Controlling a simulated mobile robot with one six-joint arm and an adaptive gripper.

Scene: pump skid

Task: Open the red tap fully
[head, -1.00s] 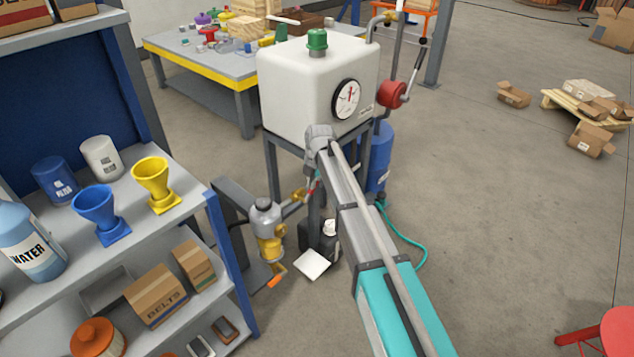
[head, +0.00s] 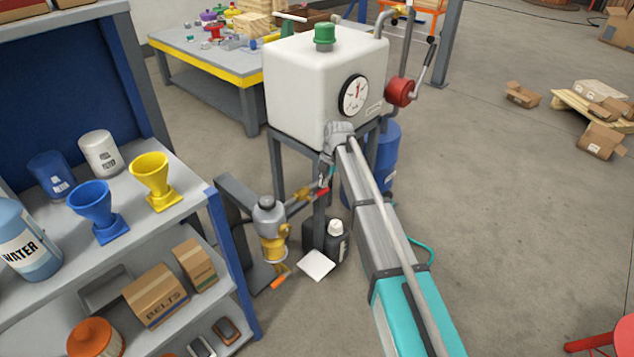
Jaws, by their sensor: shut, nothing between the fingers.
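The red tap shows as a small red handle (head: 322,193) on the brass pipe fitting (head: 302,194) below the white tank (head: 315,85). My arm reaches in from the lower right and bends down in front of the tank. My gripper (head: 326,178) points down just above the red handle, shut and empty. It is small in this view, and I cannot tell whether it touches the handle. The handle lies roughly in line with the brass pipe, and part of the fitting is hidden behind my gripper.
A grey and brass pump body (head: 270,228) with an orange lever (head: 279,282) stands left of the tap. A blue barrel (head: 386,160) stands behind my arm.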

